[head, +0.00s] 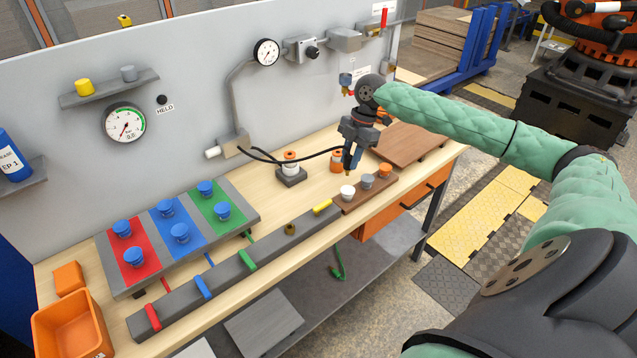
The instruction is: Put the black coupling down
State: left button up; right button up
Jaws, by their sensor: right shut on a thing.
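My right gripper (350,163) points down over the right part of the wooden bench and is shut. A black hose (318,156) runs from the wall fitting to its fingers. The black coupling appears to be at this hose end, between the fingers, and is mostly hidden by them. The gripper is just behind and above a brown board (352,204) with a white cup (347,191), a grey cup (367,182) and an orange cup (384,170). I cannot tell whether anything touches the bench. My left gripper is not in view.
A grey rail (232,272) runs along the bench front. A red-blue-green panel (172,240) with blue knobs lies left.

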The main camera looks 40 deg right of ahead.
jog(key=shift+w+a, duration=0.2)
jog(key=shift+w, duration=0.2)
jog(key=w+a+f+p, duration=0.2)
jog(key=f, duration=0.1)
jog(key=w+a+f+p, duration=0.2)
jog(key=w+f+p, duration=0.1)
jog(key=w+a+f+p, duration=0.2)
jog(key=w+f, duration=0.1)
jog(key=f, duration=0.1)
jog(key=shift+w+a, duration=0.15)
jog(key=shift+a, duration=0.05)
jog(key=shift+f+p, duration=0.35)
jog(key=shift+f, duration=0.05)
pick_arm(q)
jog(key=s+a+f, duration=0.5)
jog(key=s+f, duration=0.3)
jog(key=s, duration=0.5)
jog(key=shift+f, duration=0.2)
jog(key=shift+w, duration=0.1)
pick_arm(e)
jog(key=shift+f, duration=0.15)
jog(key=o, duration=1)
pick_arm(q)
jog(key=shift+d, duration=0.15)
